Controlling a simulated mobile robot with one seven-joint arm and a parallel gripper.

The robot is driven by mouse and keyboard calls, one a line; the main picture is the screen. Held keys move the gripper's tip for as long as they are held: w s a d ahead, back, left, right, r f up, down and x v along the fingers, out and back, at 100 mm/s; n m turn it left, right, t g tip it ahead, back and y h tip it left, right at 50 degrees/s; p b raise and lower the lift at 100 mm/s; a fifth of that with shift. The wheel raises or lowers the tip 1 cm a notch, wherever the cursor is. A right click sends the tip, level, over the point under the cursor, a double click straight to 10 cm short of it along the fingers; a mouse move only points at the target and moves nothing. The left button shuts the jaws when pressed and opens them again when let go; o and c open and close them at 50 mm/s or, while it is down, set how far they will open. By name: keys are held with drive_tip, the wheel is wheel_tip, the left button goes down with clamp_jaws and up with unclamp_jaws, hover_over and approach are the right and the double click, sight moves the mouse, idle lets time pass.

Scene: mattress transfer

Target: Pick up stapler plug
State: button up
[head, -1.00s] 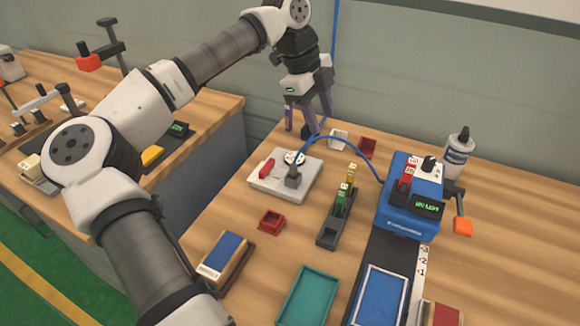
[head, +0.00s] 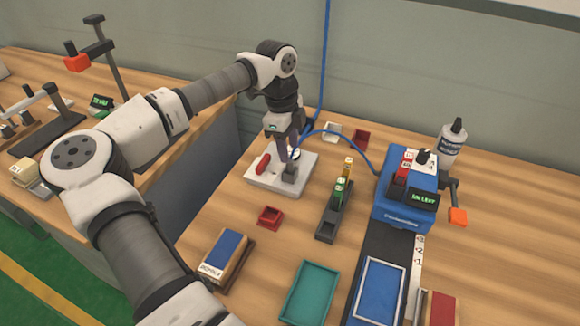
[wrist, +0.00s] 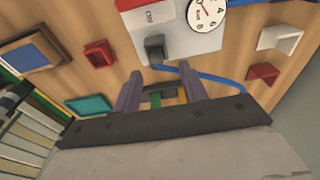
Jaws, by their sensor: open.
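The stapler plug (head: 289,173) is a dark grey block with a blue hose, standing on a light grey panel (head: 262,184) with a red lever and a round gauge. In the wrist view the plug (wrist: 155,48) shows just beyond the fingertips. My gripper (head: 288,155) is open and empty above the panel, close to the plug; its fingers partly cover the gauge in the head view. In the wrist view the two purple fingers of my gripper (wrist: 160,76) stand apart, with the plug beyond the gap between them. I cannot tell whether they touch it.
The blue hose (head: 340,135) arches to a blue stapler machine (head: 402,215) on the right. A dark rack (head: 330,220) with green and yellow pieces stands between. A small red tray (head: 270,217), a teal tray (head: 311,290) and a white bottle (head: 452,145) are also on the table.

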sight(290, 169)
drive_tip(key=shift+s+d+f+p, duration=0.15)
drive_tip(key=shift+f+p, duration=0.25)
drive_tip(key=shift+f, duration=0.75)
drive_tip(key=shift+s+d+f+p, duration=0.15)
drive_tip(key=shift+f+p, duration=0.2)
drive_tip(key=shift+f, duration=0.75)
drive_tip(key=shift+a, duration=0.1)
clamp_jaws()
